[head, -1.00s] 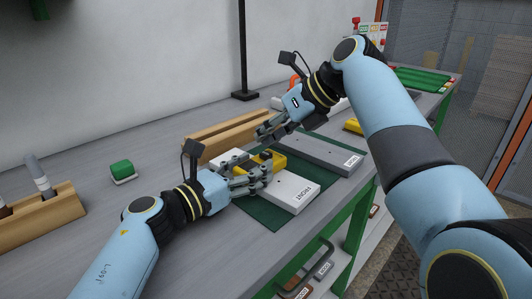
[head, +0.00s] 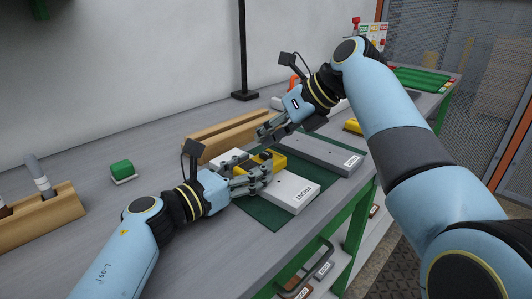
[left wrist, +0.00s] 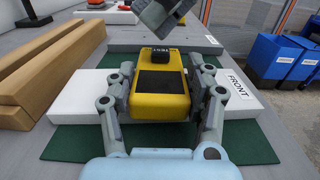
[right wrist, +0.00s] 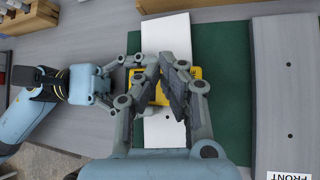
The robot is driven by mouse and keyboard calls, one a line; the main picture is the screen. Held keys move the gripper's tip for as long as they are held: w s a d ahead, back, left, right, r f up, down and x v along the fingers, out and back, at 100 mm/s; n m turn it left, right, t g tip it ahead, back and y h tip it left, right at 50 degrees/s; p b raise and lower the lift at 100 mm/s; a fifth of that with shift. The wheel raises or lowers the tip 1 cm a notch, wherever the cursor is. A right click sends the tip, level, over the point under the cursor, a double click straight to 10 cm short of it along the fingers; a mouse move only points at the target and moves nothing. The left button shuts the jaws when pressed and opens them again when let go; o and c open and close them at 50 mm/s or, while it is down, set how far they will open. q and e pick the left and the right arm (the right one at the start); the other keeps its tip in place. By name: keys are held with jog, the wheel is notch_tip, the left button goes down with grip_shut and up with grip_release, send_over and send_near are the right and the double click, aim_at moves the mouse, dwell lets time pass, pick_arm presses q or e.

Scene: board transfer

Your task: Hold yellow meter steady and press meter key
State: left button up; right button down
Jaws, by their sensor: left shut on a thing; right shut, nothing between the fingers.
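The yellow meter (head: 277,158) sits on a white board labelled FRONT (head: 290,192). In the left wrist view the meter (left wrist: 160,102) shows a dark face panel, and a black key (left wrist: 160,55) with small lettering at its far end. My left gripper (head: 264,172) is shut on the meter, one finger along each side. My right gripper (head: 264,132) is shut and empty, above and beyond the meter's key end; its tips also show at the top of the left wrist view (left wrist: 157,14). In the right wrist view its fingers (right wrist: 163,66) partly hide the meter.
The white board lies on a green mat (head: 262,214). A grey board (head: 325,153) lies to the right and a wooden rail (head: 225,138) behind. A green block (head: 121,169) and a wooden holder (head: 45,218) are at the left. The table's front edge is close to the mat.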

aim_at(266, 153)
jog(key=shift+f, duration=0.1)
dwell(0.4)
jog(key=shift+f, duration=0.3)
jog(key=shift+f, duration=0.5)
dwell(0.8)
jog(key=shift+r, duration=0.9)
jog(key=shift+r, duration=2.5)
